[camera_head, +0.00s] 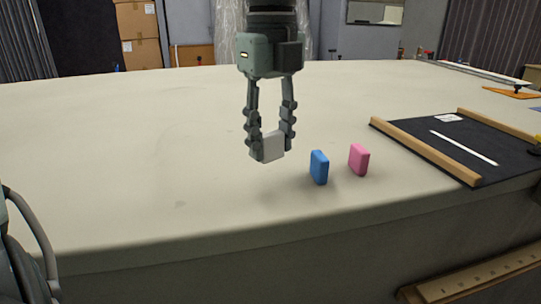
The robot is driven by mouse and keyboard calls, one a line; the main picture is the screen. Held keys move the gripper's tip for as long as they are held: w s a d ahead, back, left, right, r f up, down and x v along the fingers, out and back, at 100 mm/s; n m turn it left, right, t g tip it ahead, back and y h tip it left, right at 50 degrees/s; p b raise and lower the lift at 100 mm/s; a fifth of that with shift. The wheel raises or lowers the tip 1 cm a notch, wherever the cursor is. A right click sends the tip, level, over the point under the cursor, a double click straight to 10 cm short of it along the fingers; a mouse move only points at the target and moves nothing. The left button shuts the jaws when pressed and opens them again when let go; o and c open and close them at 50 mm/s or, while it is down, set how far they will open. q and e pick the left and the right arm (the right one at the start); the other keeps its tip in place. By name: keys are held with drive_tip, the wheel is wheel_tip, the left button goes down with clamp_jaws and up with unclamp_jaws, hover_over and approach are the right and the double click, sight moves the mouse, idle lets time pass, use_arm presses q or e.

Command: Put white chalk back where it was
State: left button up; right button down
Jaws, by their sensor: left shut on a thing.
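My left gripper (268,145) hangs down over the table in the head view. Its two fingers are shut on a white chalk block (268,148), with one finger on each side of it. The picture does not make clear whether the block's lower edge touches the cloth. A blue block (319,167) stands upright just right of the white chalk, a little nearer the front edge. A pink block (359,160) stands upright right of the blue one. The white chalk is apart from both. My right gripper is not in view.
The long cloth table (130,150) is bare to the left and behind. A black board with wooden side rails (424,148) lies on the right, bearing a thin white stick (463,147). The table's front edge runs below the blocks. A wooden strip (475,283) shows at lower right.

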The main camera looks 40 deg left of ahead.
sight(270, 159)
use_arm(q)
wheel_tip(270, 159, down, 3)
drive_tip(key=shift+f, duration=0.45)
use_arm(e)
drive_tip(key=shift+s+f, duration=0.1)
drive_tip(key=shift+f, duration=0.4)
use_arm(q)
drive_tip(key=shift+f, duration=0.1)
drive_tip(key=o, duration=0.9)
drive_tip(key=shift+c, duration=0.2)
drive_tip(key=shift+o, duration=0.8)
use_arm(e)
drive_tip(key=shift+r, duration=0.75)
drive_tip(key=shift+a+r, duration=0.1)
